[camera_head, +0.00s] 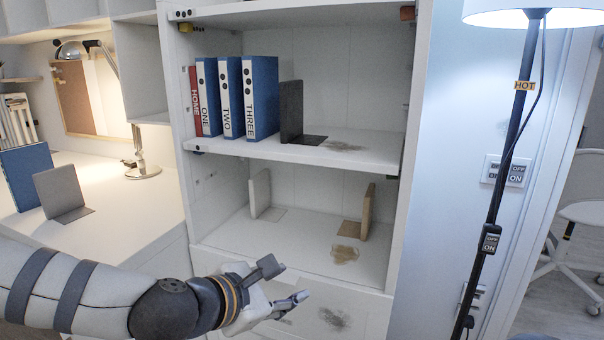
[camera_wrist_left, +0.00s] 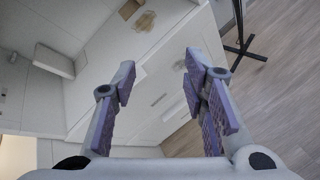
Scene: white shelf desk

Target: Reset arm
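My left gripper (camera_head: 284,284) is in front of the lower part of the white shelf unit (camera_head: 300,258). Its two fingers are spread with nothing between them. In the left wrist view the gripper (camera_wrist_left: 160,100) is also open and empty, pointing past the shelf edge toward the drawer fronts and floor. The left forearm comes in from the left edge of the head view. My right gripper is in neither view.
The upper shelf holds a red binder (camera_head: 195,101), several blue binders (camera_head: 262,97) and a dark bookend (camera_head: 291,111). The lower shelf has a white bookend (camera_head: 260,193) and a wooden one (camera_head: 367,212). A desk (camera_head: 130,215) stands left; a floor lamp (camera_head: 508,150) right.

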